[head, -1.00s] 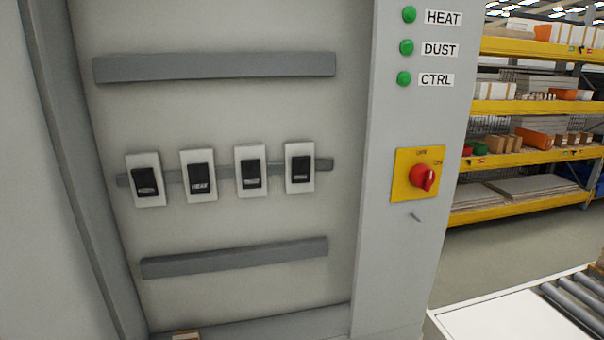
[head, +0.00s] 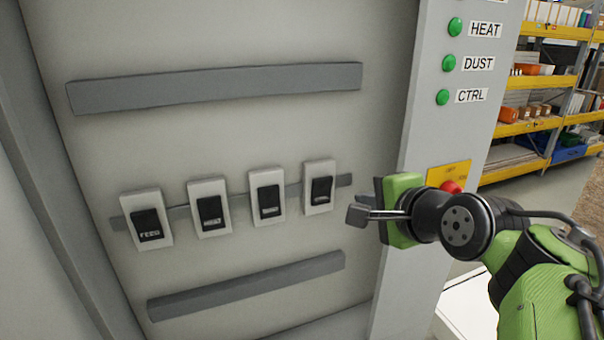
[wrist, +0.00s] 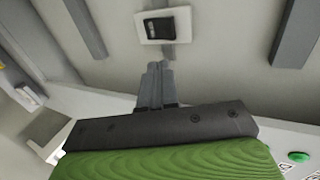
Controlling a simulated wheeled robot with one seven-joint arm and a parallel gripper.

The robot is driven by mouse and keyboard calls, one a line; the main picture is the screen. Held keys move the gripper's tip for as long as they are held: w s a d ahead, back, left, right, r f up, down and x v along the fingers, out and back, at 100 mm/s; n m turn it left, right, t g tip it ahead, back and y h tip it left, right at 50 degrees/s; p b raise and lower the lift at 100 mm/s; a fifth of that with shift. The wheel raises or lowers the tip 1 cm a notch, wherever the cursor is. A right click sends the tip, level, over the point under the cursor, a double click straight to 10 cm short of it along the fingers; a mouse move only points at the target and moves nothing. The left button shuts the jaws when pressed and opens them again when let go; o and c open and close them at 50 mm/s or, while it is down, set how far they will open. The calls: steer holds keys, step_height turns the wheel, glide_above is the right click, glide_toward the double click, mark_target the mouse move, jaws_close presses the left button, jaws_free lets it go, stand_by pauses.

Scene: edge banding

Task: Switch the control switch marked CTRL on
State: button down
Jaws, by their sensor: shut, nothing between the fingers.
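Several white switches with black rockers stand in a row on the cabinet's back panel. The rightmost switch (head: 319,187) has a label too small to read for certain; the leftmost seems to read FEED and the second HEAT. The only CTRL marking I can read is the plate beside a green lamp (head: 442,97) on the right post. My gripper (head: 358,214) is shut and empty, to the right of and a little below the rightmost switch, apart from it. In the wrist view, a switch (wrist: 162,26) shows beyond the shut fingertips (wrist: 158,66).
Grey rails run above (head: 215,87) and below (head: 247,286) the switch row. The cabinet's right post (head: 412,150) stands close by my gripper. A red rotary knob (head: 451,187) on a yellow plate is partly hidden by my arm. Shelves (head: 545,85) stand behind at right.

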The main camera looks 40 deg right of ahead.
glide_toward(324, 182)
step_height(324, 182, down, 4)
steer(key=w, duration=0.3)
steer(key=w+d+r, duration=0.1)
steer(key=shift+w+d, duration=0.2)
steer(key=shift+w, duration=0.1)
steer(key=shift+w+d+r+p, duration=0.15)
steer(key=shift+w+p, duration=0.15)
steer(key=shift+w, duration=0.2)
